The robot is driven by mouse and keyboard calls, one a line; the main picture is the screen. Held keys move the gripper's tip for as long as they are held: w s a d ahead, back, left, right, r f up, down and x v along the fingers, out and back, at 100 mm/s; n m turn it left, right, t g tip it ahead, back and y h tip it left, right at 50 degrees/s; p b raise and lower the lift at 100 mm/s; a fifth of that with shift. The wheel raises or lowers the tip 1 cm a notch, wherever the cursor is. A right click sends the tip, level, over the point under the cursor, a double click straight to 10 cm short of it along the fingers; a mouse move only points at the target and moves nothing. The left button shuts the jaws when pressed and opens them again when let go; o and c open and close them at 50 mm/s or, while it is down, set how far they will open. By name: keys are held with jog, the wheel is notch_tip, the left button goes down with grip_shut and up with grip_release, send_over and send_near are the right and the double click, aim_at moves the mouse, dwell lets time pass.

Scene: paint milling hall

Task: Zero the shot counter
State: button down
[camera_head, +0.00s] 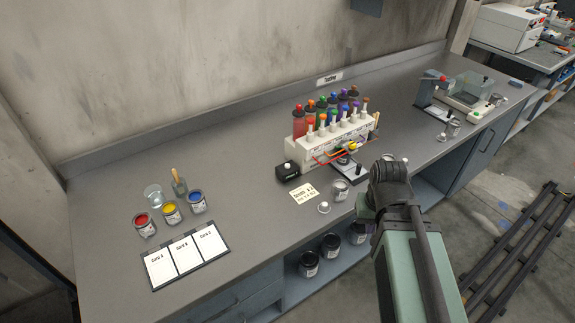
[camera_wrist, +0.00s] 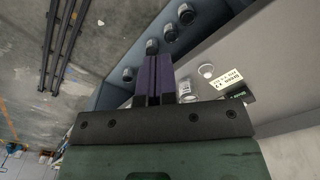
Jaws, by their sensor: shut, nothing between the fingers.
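The shot counter appears to be the small black box (camera_head: 288,172) with a pale knob on top, at the left end of the bottle dispenser (camera_head: 330,142). Its reading is too small to make out. In the wrist view a black box with a greenish display (camera_wrist: 240,95) shows at the right, beside the yellow note (camera_wrist: 229,79). My gripper (camera_wrist: 159,78) is shut and empty, its purple fingers together. In the wrist view it is apart from the box, over the bench's front edge. In the head view my arm hides the fingers.
A small can (camera_head: 340,190) and a white lid (camera_head: 324,208) stand in front of the dispenser. Open paint cans (camera_head: 171,213) and a card board (camera_head: 187,256) are at left. Dark cans (camera_head: 309,264) sit on the lower shelf. The bench left of the counter is clear.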

jog(key=n+t+h+b, duration=0.2)
jog(key=n+t+b, duration=0.45)
jog(key=t, duration=0.25)
send_over(286, 165)
jog(key=f, duration=0.1)
jog(key=shift+n, duration=0.25)
jog(key=shift+f, duration=0.15)
notch_tip(286, 165, down, 9)
jog(key=b, duration=0.8)
jog(key=shift+b, duration=0.4)
